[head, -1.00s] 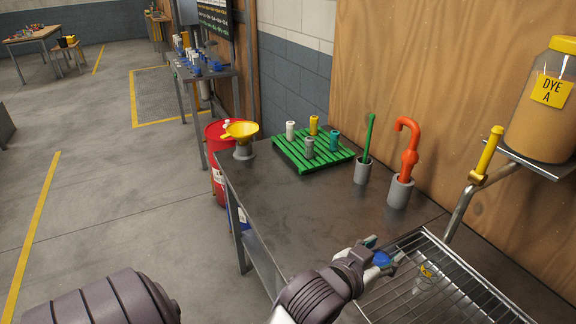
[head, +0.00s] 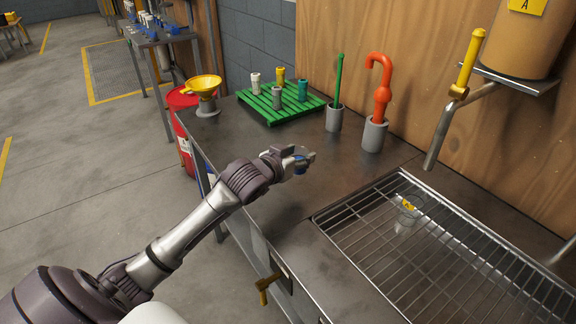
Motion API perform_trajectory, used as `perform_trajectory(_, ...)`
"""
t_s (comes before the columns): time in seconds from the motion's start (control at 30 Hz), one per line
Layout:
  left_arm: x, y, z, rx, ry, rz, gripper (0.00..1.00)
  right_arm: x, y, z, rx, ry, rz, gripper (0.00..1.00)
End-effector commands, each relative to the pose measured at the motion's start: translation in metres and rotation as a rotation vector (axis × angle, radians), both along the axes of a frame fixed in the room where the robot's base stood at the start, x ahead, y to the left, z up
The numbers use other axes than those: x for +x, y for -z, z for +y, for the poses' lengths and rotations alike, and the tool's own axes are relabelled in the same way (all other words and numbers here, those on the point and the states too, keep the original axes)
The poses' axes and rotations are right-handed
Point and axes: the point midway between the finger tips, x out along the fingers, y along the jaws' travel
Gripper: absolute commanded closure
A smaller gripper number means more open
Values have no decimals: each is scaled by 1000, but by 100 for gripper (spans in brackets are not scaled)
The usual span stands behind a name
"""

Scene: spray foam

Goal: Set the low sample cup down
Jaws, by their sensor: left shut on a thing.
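My left gripper (head: 297,156) is over the dark metal bench (head: 283,200), left of the wire rack. It is shut on a small cup with blue on it (head: 300,166), which I take to be the low sample cup. The fingers hide most of this cup, and I cannot tell whether its base touches the bench. A clear cup with a yellow mark (head: 408,212) stands on the wire rack (head: 345,205). My right gripper is not in view.
Behind my left gripper stand a green slatted tray (head: 262,108) with several small bottles, and two grey holders (head: 334,118) (head: 374,134) with green and orange handles. A yellow funnel (head: 204,86) is at the far left. Bare bench lies around the gripper.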

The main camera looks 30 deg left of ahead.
Motion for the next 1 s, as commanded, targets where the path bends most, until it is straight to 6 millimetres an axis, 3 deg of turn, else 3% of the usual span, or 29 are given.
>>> perform_trajectory(0.1,1,12,20,3,-1,3,83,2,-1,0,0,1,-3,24)
perform_trajectory(0.23,2,18,30,1,0,-1,83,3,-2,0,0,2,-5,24)
perform_trajectory(0.6,2,57,31,-1,0,0,83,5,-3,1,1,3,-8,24)
perform_trajectory(1.0,2,62,31,0,1,-1,83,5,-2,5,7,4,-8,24)
